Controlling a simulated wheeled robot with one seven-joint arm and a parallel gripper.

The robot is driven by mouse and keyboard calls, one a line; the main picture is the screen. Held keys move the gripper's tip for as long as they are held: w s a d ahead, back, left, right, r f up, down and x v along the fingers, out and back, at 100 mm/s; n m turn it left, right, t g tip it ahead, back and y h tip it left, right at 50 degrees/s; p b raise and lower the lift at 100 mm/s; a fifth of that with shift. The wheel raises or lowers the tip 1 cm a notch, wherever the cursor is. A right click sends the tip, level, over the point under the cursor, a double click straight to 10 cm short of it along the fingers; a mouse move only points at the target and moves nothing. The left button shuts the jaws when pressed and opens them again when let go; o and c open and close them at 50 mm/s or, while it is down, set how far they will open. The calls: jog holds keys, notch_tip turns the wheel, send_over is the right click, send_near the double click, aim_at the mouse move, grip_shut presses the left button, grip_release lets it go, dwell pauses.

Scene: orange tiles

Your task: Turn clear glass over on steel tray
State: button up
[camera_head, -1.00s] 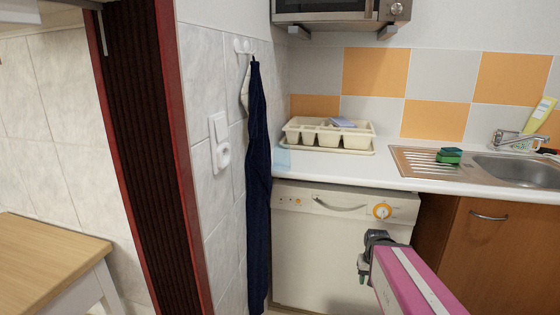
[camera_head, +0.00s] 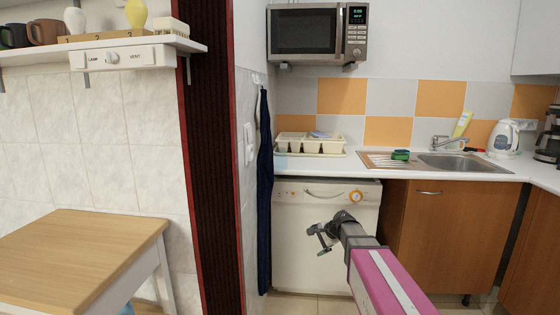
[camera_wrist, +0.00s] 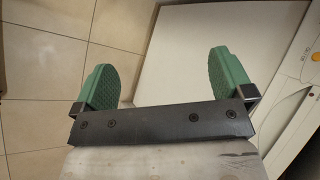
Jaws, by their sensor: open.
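My gripper (camera_head: 322,240) is open and empty in front of the white dishwasher, below the counter. The wrist view shows its two green-padded fingers (camera_wrist: 165,76) wide apart over floor tiles and a white panel. I cannot make out a clear glass or a separate steel tray in these views. A pale blue, see-through patch (camera_head: 281,161) shows at the left end of the counter; it is too small to tell what it is. The steel sink (camera_head: 462,163) with its drainboard is set in the counter to the right.
A cream dish rack (camera_head: 310,146) stands on the white counter, with a green sponge (camera_head: 400,155) on the drainboard. A microwave (camera_head: 318,32) hangs above. A kettle (camera_head: 503,139) stands at right. A wooden table (camera_head: 80,255) and a shelf (camera_head: 60,48) with mugs are at left.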

jog(key=w+a+r+m+t+y, duration=0.1)
jog(key=w+a+r+m+y, duration=0.15)
jog(key=w+r, duration=0.3)
jog(key=w+a+r+m+t+y, duration=0.1)
jog(key=w+a+r+m+t, duration=0.15)
jog(key=w+r, duration=0.3)
jog(key=m+t+y, duration=0.3)
jog(key=m+y, duration=0.1)
jog(key=m, duration=0.6)
send_near(286, 157)
jog(key=x, duration=0.8)
jog(key=shift+f, duration=0.1)
jog(key=shift+x, duration=2.65)
jog(key=shift+s, duration=0.2)
jog(key=shift+c, duration=0.4)
jog(key=c, duration=1.1)
jog(key=shift+c, duration=0.2)
